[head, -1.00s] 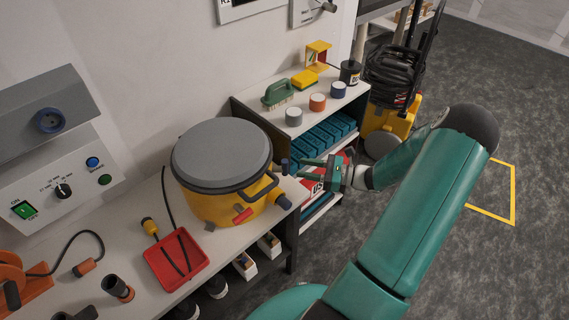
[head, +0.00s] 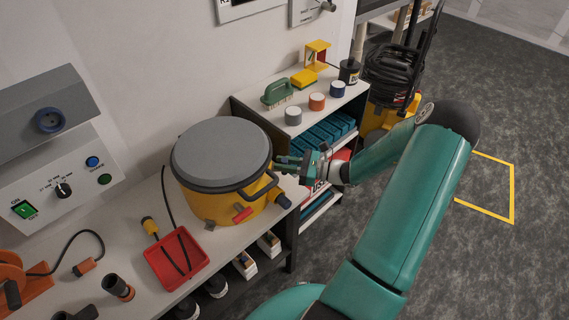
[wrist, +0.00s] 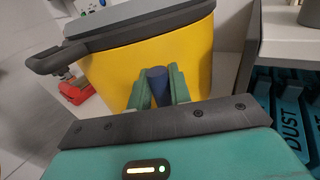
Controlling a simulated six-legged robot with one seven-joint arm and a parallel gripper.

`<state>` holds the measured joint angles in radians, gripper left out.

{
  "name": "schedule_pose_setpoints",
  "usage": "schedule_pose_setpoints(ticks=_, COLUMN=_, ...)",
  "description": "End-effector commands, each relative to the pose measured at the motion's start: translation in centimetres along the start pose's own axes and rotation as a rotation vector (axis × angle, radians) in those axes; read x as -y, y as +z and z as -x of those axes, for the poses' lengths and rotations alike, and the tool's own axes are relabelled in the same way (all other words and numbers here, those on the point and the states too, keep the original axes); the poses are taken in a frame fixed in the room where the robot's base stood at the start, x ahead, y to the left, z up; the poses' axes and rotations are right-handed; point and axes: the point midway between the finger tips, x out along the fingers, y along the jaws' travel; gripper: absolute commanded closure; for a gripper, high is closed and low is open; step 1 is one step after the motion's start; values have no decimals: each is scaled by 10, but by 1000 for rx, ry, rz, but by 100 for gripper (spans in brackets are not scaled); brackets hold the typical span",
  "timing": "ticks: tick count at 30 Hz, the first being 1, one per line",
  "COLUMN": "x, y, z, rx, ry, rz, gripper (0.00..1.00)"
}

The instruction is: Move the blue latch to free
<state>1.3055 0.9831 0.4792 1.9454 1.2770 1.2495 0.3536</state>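The blue latch (wrist: 158,86) is a dark blue upright peg at the side of the yellow pot (wrist: 140,60), which has a grey lid. In the wrist view it stands between my gripper's two green fingers (wrist: 159,88). The fingers look open around it, with little room on either side; I cannot tell whether either one touches it. In the head view my gripper (head: 289,164) is at the right side of the yellow pot (head: 205,206), and its fingers largely hide the latch.
A dark handle (head: 262,186) and a red lever (head: 242,214) stick out from the pot's front. A shelf unit (head: 262,112) with jars and teal boxes stands close behind my gripper. A red dustpan (head: 177,258) lies on the bench. Open floor is at the right.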

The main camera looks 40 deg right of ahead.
Motion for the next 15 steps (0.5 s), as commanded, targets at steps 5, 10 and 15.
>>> schedule_pose_setpoints(ticks=5, x=0, y=0, z=0, rx=1, ry=0, rz=6, gripper=100)
schedule_pose_setpoints(ticks=10, x=-1, y=0, z=0, rx=9, ry=1, rz=42, gripper=100)
schedule_pose_setpoints(ticks=15, x=-3, y=0, z=1, rx=26, ry=1, rz=123, gripper=100)
